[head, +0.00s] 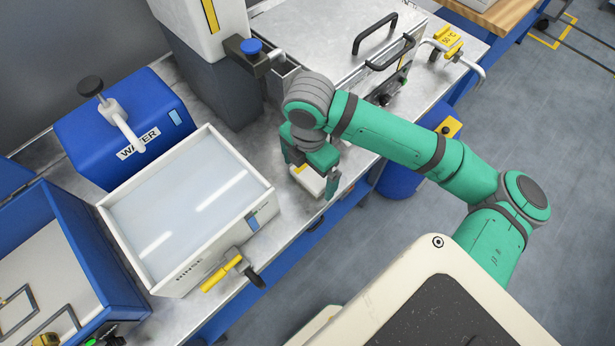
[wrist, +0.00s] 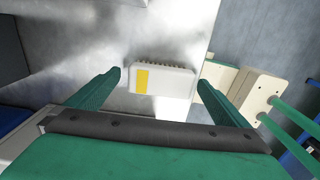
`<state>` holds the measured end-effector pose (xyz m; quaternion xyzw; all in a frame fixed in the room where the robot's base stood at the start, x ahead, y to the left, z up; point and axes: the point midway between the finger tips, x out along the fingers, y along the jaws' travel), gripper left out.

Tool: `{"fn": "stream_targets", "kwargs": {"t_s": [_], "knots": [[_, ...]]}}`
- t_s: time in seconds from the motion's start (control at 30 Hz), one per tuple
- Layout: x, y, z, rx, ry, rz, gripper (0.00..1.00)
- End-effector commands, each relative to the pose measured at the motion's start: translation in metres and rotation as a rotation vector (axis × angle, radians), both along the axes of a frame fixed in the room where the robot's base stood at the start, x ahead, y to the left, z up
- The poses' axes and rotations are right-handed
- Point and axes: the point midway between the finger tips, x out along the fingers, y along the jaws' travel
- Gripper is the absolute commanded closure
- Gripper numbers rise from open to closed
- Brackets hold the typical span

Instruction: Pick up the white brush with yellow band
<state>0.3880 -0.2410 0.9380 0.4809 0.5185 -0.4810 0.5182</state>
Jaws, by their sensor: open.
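The white brush with a yellow band (wrist: 172,82) lies on the metal bench top (wrist: 150,30). In the wrist view it sits between and a little beyond the two fingertips of my gripper (wrist: 160,80), with its yellow band toward the left end. My gripper is open and the fingers stand on either side of the brush, apart from it. In the head view my gripper (head: 309,182) is over the bench near its front edge, and the brush (head: 309,180) shows partly between the fingers; the rest of it is hidden by the gripper.
A white rinse tub (head: 258,207) of liquid stands left of my gripper, with a yellow-handled valve (head: 222,275) in front. A blue water container (head: 85,135) is behind it. A grey column (head: 215,75) and a lidded metal box (head: 335,45) stand behind my gripper.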

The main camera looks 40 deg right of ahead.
Motion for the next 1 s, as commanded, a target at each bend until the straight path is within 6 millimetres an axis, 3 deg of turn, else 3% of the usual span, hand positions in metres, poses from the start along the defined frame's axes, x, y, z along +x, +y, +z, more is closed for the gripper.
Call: {"fn": "stream_targets", "kwargs": {"t_s": [0.1, 0.37, 0.5, 0.57, 1.0], "knots": [[-0.0006, -0.0001, -0.0097, 0.001, 0.002, 0.0, 0.0], [0.0006, 0.0014, -0.0115, 0.0, 0.0, 0.004, 0.0], [0.001, 0.002, -0.0114, 0.0, 0.0, 0.006, 0.33], [0.0009, 0.0021, -0.0114, 0.0, 0.0, 0.006, 0.46], [0.0021, 0.004, -0.005, 0.0, 0.0, 0.011, 0.46]]}}
